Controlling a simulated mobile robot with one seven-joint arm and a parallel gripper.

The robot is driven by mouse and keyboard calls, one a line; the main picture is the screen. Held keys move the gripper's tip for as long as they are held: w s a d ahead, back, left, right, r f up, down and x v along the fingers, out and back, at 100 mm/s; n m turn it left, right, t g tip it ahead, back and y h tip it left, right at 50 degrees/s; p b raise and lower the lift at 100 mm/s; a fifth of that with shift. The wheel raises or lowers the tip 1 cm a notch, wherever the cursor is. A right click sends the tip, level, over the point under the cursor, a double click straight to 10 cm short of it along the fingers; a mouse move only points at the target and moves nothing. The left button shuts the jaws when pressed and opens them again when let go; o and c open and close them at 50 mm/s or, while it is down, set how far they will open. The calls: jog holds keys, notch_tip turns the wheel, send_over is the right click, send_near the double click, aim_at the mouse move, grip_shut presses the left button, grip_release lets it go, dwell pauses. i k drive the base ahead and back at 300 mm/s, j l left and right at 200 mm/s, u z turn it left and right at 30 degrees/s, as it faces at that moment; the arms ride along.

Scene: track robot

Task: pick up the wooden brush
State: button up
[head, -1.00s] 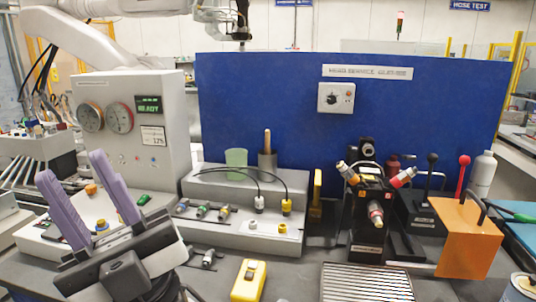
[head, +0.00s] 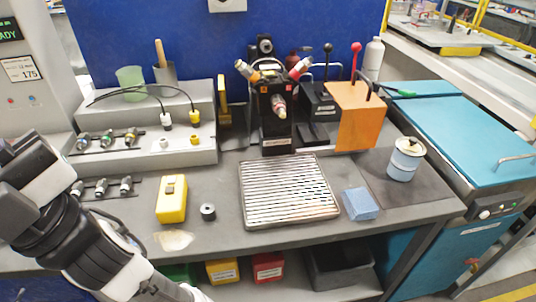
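A light wooden handle (head: 160,52) stands upright in a grey cup (head: 165,73) on the raised grey fixture at the back left, against the blue panel. It may be the wooden brush; its lower end is hidden in the cup, so I cannot tell. No other brush is plain to see. My arm shows at the lower left, in front of the bench. The fingers of my gripper are out of the picture, so I cannot see what lies between them.
A green translucent cup (head: 131,81) stands beside the grey cup, with black cables in front. A yellow device (head: 172,200), a black ring (head: 208,211), a ribbed metal tray (head: 290,192), a blue block (head: 360,204) and a tin (head: 405,160) occupy the bench. An orange block (head: 357,117) stands behind.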

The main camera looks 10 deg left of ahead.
aim_at(159, 42)
jog(key=k+j+u, duration=0.1)
jog(key=j+u, duration=0.4)
jog(key=i+j+u, duration=0.1)
jog(key=i, duration=0.7)
